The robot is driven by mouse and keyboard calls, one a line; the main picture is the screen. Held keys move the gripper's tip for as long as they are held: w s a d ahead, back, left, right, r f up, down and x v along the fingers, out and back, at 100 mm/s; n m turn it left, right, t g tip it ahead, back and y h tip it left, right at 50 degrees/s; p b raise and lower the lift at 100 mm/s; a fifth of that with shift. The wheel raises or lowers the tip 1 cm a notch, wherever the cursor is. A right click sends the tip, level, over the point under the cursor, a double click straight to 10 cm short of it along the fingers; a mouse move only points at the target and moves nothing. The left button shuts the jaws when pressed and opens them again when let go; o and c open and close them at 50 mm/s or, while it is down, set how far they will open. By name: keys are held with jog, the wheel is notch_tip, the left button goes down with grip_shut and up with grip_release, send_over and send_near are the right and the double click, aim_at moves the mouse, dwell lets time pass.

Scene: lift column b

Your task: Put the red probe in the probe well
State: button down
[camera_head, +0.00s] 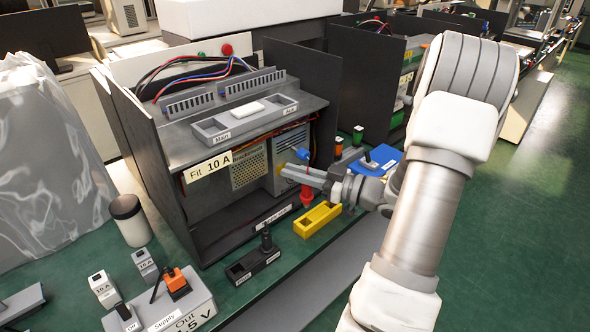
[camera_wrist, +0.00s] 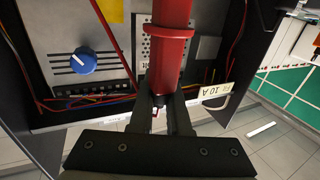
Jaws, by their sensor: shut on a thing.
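My gripper (camera_head: 312,175) is shut on the red probe (camera_head: 307,195), in front of the open cabinet. In the head view the probe hangs below the fingers, just above a yellow block (camera_head: 325,214) with a dark opening. Whether its tip touches the block is unclear. In the wrist view the red probe (camera_wrist: 172,50) runs from the top edge down to between the fingers (camera_wrist: 163,103). No label marks the probe well legibly; the yellow block is one candidate. A black block (camera_head: 240,272) to its left holds an upright black probe (camera_head: 265,240).
The open cabinet (camera_head: 190,205) has wires, a grey panel and a blue knob (camera_wrist: 83,60) close behind my gripper. A blue block (camera_head: 378,158) lies to the right. A supply box (camera_head: 172,308), grey fuses and a dark-lidded jar (camera_head: 131,222) stand at the left.

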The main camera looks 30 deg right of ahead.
aim_at(303, 202)
jog(key=shift+f+b, duration=1.2)
jog(key=shift+f, duration=0.95)
jog(key=shift+f+b, duration=0.95)
jog(key=shift+f, duration=1.2)
jog(key=c, duration=0.8)
grip_release()
jog(key=p+v, duration=0.2)
jog(key=v, duration=1.5)
jog(key=shift+d+p, duration=0.2)
jog(key=shift+p, duration=0.1)
jog(key=shift+r, duration=0.1)
